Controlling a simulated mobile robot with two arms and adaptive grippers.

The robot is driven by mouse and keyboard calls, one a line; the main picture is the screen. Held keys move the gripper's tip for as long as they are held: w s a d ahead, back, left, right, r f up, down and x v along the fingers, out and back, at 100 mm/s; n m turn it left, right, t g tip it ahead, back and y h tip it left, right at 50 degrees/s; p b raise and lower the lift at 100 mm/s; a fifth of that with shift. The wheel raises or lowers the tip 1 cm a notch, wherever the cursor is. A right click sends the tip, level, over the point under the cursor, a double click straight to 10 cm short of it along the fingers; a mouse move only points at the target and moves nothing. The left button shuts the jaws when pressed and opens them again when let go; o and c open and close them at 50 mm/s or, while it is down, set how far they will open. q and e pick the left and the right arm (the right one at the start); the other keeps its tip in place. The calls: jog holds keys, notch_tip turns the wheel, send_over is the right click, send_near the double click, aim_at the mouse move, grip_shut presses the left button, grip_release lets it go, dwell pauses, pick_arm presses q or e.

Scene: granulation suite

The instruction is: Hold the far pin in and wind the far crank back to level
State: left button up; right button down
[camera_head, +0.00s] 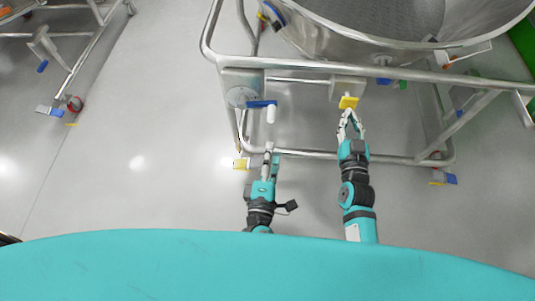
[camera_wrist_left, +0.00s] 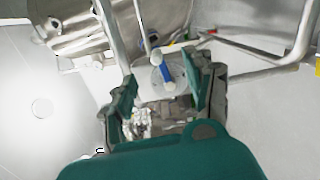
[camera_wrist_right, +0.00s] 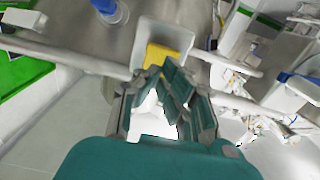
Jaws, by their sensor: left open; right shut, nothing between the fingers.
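The crank has a blue arm (camera_head: 258,104) on a round grey plate and a white handle (camera_head: 271,115) at its right end. The blue crank arm (camera_wrist_left: 166,73) shows slanted between the fingers in the left wrist view. My left gripper (camera_head: 269,149) is open, a little short of the handle and apart from it. A yellow pin (camera_head: 348,102) sits on a grey block on the frame. My right gripper (camera_head: 350,117) is shut, its fingertips at the pin. The yellow pin (camera_wrist_right: 158,56) also shows just beyond the fingertips in the right wrist view; I cannot tell whether they touch.
A metal tube frame (camera_head: 310,153) runs around the crank and pin, with a low rail near both grippers. A large steel bowl (camera_head: 400,45) stands above it. Open floor (camera_head: 140,120) is at left.

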aim_at(271, 122)
pick_arm(q)
jog(key=shift+n+y, duration=0.6)
jog(key=shift+n, duration=0.2)
jog(key=w, duration=1.2)
jog(key=shift+w+a+r, duration=0.3)
jog(key=shift+w, duration=0.1)
jog(key=shift+s, duration=0.1)
pick_arm(e)
jog(key=shift+w, duration=2.35)
pick_arm(q)
grip_shut()
